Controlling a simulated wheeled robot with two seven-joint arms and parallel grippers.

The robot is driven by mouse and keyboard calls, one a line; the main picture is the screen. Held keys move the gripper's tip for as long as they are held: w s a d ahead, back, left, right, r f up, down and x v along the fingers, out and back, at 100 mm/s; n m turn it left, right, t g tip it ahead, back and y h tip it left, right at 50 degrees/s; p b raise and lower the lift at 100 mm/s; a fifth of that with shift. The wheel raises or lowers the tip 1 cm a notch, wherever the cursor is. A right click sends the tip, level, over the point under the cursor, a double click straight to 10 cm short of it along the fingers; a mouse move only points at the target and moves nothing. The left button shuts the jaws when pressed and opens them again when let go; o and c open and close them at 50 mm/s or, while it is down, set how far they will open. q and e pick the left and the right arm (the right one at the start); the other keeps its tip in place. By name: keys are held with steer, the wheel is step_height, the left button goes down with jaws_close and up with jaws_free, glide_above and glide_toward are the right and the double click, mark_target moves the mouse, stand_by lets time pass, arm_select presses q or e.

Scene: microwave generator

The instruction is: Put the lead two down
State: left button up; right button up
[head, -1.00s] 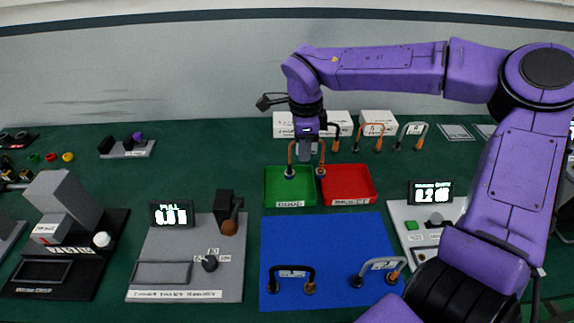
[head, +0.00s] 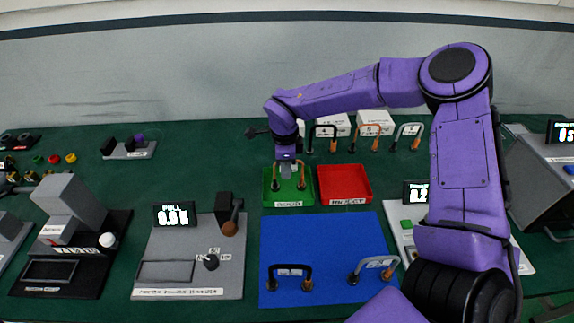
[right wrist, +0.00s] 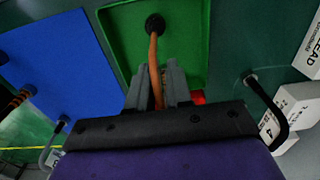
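My right gripper (head: 288,166) points down over the green tray (head: 270,199) and is shut on an orange lead (head: 275,176) with dark ends. In the right wrist view, the orange lead (right wrist: 154,62) runs between the two grey fingers (right wrist: 159,88), with the green tray (right wrist: 190,20) behind it. The lead's ends are over the tray's inside; I cannot tell whether they touch its floor. The lead's number is hidden by the fingers. My left gripper is not in view.
A red tray (head: 343,201) adjoins the green one on the right. A blue mat (head: 325,235) in front holds a black lead (head: 290,269) and a grey lead (head: 376,262). Several leads stand behind, before white blocks (head: 375,119). A grey pull tester (head: 195,250) stands left.

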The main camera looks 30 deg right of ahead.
steer(key=shift+o, duration=1.2)
step_height(320, 180, up, 12)
steer(key=shift+a+f+b, duration=0.1)
steer(key=shift+f+b, duration=0.15)
steer(key=shift+b, duration=0.8)
steer(key=shift+r, duration=0.45)
